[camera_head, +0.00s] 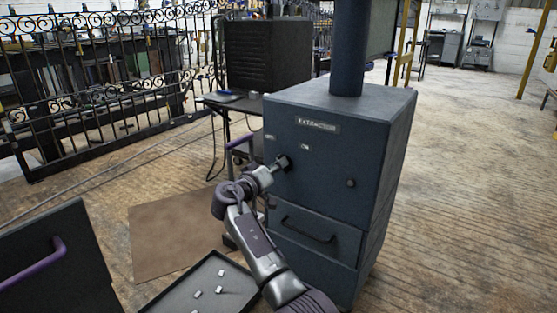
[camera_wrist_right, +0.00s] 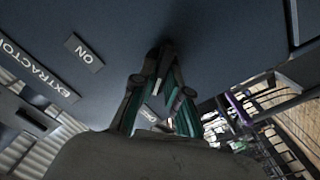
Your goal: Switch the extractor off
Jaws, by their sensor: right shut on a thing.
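The extractor (camera_head: 330,165) is a dark blue cabinet with a thick pipe on top and a name plate (camera_head: 317,125) on its front. Below the plate are a small OFF label (camera_head: 269,137) at the left and an ON label (camera_head: 305,147) to its right; the ON label (camera_wrist_right: 85,53) also shows in the wrist view. My right gripper (camera_head: 279,164) is at the cabinet front, below these labels. In the wrist view its fingers (camera_wrist_right: 163,65) are shut on a dark switch knob, mostly hidden between them. Which way the knob points cannot be told. My left gripper is out of view.
A drawer handle (camera_head: 307,229) is low on the cabinet front. A black tray (camera_head: 172,297) with several small pale pieces lies in front. A dark box with a purple handle (camera_head: 40,265) is at lower left. A brown mat (camera_head: 165,240) lies on the floor; floor at right is clear.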

